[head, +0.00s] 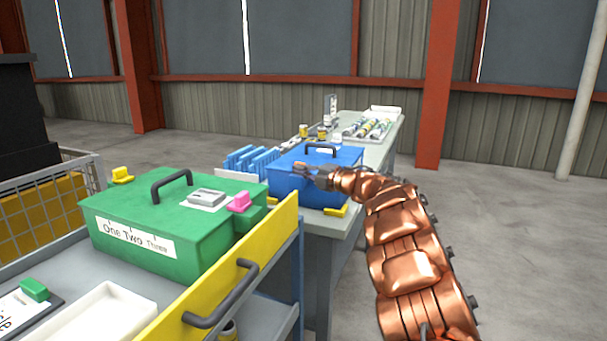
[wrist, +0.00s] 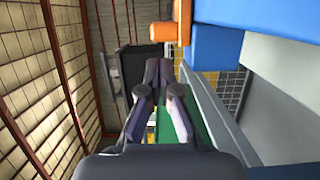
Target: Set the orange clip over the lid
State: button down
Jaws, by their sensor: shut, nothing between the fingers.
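The blue box (head: 290,184) stands on the grey bench, with a black handle (head: 320,146) on its lid (head: 340,156). The orange clip (wrist: 184,20) shows at the top of the wrist view, against the blue box (wrist: 217,45), with a short stub pointing left. In the head view, a small orange patch by the fingers may be this clip, mostly hidden. My gripper (head: 306,172) is in front of the blue box's near side, below the lid's top. In the wrist view, my gripper (wrist: 160,72) has its fingers together and empty, beside the clip. I cannot tell if they touch it.
A green box (head: 150,222) with a pink block (head: 239,202) stands on a cart with a yellow side panel (head: 225,270). Blue upright pieces (head: 250,160) stand left of the blue box. Bottles and a tray (head: 372,128) are behind. The floor at right is clear.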

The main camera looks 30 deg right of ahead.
jog(key=a+v, duration=0.2)
jog(key=v, duration=0.8)
jog(key=shift+s, duration=0.6)
jog(key=shift+d, duration=0.1)
